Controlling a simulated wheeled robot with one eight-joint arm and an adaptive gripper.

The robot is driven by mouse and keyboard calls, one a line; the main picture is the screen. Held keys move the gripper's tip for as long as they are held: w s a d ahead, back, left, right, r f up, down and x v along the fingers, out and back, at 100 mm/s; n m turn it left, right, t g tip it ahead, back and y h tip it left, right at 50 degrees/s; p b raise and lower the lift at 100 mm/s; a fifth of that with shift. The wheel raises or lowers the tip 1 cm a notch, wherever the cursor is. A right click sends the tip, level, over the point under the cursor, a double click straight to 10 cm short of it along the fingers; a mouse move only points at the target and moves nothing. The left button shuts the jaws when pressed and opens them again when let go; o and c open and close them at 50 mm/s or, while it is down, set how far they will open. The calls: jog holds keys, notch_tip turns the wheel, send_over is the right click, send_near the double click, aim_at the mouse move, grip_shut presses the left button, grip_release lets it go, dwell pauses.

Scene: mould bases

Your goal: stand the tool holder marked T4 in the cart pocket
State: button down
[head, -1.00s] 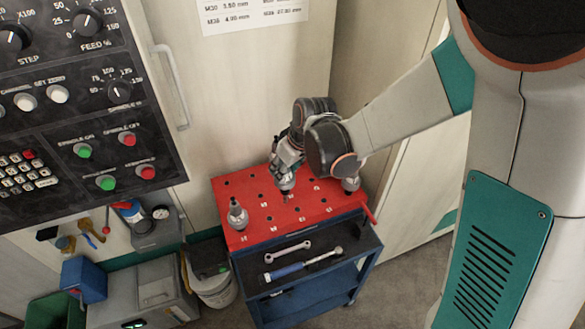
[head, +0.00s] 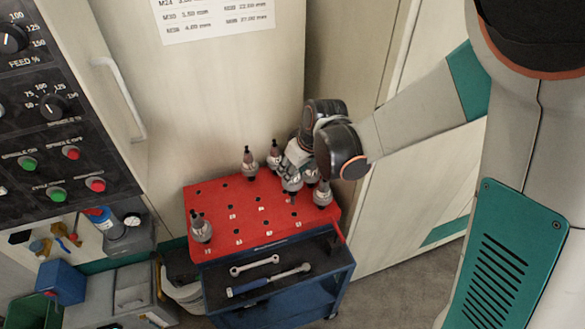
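My gripper (head: 291,176) is over the right part of the red cart top (head: 220,193). It appears shut on a grey tool holder (head: 291,185), which hangs upright with its lower end close to the top. Whether this end touches or enters a pocket cannot be told. Other tool holders stand upright on the cart: one at the front left (head: 202,230), two at the back (head: 249,162) (head: 274,157), and one right of my gripper (head: 323,194). No T4 mark can be read, and the pocket labels are too small to read.
Several empty dark pockets lie in the left and middle of the red top. A wrench (head: 254,265) and a blue-handled tool (head: 268,281) lie on the cart's lower front tray. A machine panel (head: 60,130) is at left, and a pale cabinet wall (head: 215,90) stands behind.

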aim_at(295, 181)
jog(key=shift+w+d, duration=0.1)
jog(key=shift+d, duration=0.1)
jog(key=shift+f+b, duration=0.3)
jog(key=shift+f, duration=0.1)
jog(key=shift+f+b, duration=1.35)
jog(key=shift+f, duration=0.6)
jog(key=shift+f+b, duration=0.35)
jog(key=shift+f+b, duration=0.1)
jog(key=shift+b, duration=0.25)
jog(key=shift+f+b, duration=1.1)
jog(key=shift+f, duration=0.35)
